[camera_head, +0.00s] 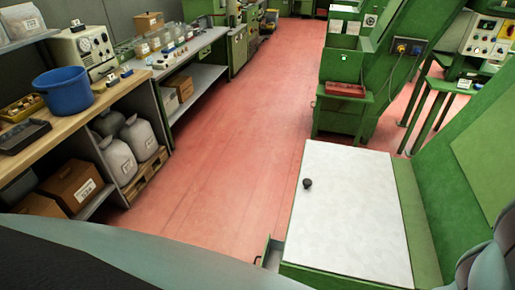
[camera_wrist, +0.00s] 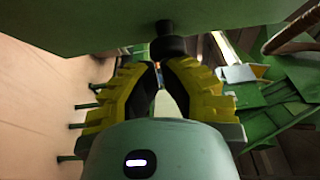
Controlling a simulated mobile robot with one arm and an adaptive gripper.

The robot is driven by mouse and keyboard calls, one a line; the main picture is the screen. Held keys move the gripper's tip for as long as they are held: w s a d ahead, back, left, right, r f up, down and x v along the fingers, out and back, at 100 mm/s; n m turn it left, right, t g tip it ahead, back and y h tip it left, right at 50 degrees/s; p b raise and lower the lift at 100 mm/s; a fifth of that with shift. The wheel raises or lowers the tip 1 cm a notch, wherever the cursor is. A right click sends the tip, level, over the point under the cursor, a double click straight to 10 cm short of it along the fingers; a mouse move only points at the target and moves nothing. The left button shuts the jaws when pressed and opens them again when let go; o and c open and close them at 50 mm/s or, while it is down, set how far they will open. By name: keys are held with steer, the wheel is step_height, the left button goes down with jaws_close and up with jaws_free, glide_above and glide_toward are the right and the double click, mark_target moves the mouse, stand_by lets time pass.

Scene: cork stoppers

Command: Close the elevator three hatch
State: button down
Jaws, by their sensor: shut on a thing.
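In the wrist view, my gripper (camera_wrist: 162,66) has its yellow and black fingers brought together at a black knob (camera_wrist: 168,46). The knob hangs on a short stem from a dark green panel (camera_wrist: 90,22) across the top. The fingertips touch the knob. In the head view, a white flat panel (camera_head: 350,225) with a round black knob (camera_head: 307,183) tops a green machine at the front. A small green flap (camera_head: 266,250) with a dark handle stands out at its lower left. I cannot tell which hatch is number three.
A workbench (camera_head: 75,110) with a blue bucket (camera_head: 65,90) and sacks (camera_head: 140,137) below lines the left. The red floor (camera_head: 235,150) between is clear. A green machine (camera_head: 345,75) with a red tray (camera_head: 345,89) stands farther back. A sloping green housing (camera_head: 480,150) bounds the right.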

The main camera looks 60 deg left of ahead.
steer(key=w+d+n+t+y+b, duration=0.2)
steer(key=w+n+t+y+b, duration=0.7)
steer(key=w+b, duration=1.4)
steer(key=shift+d+n+y+b, duration=0.25)
steer(key=shift+y+b, duration=0.85)
steer(key=shift+b, duration=2)
steer(key=shift+w+a, duration=0.1)
